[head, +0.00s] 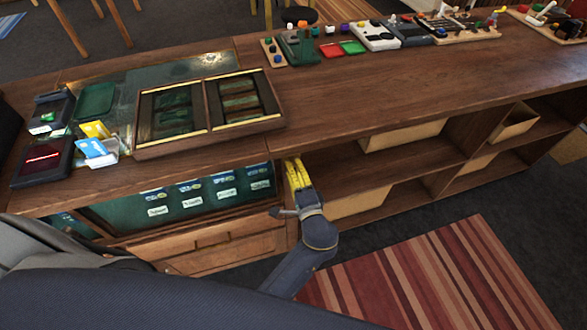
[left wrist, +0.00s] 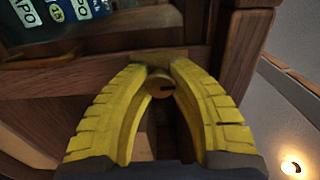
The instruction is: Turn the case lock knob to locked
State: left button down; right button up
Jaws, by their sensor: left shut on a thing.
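The case lock knob (left wrist: 161,88) is a small round brass-coloured disc with a dark slot in its face. It sits between the yellow fingertips of my left gripper (left wrist: 160,72) in the left wrist view, and the fingers are closed around it. In the head view my left gripper (head: 297,174) is at the front of the wooden counter, beside the right end of the display case (head: 190,203). There the knob is hidden behind the fingers. The slot looks roughly level in the left wrist view. I cannot tell whether that means locked. My right gripper is out of view.
Two framed trays (head: 210,113) lie on the counter top (head: 360,95), near a card holder (head: 95,150). Wooden drawers (head: 225,245) are below the case. Open shelves with bins (head: 400,136) stand to the right. A striped rug (head: 430,280) covers the floor.

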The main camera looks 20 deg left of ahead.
pick_arm(q)
jog(key=shift+a, duration=0.1)
jog(key=c, duration=1.1)
grip_release()
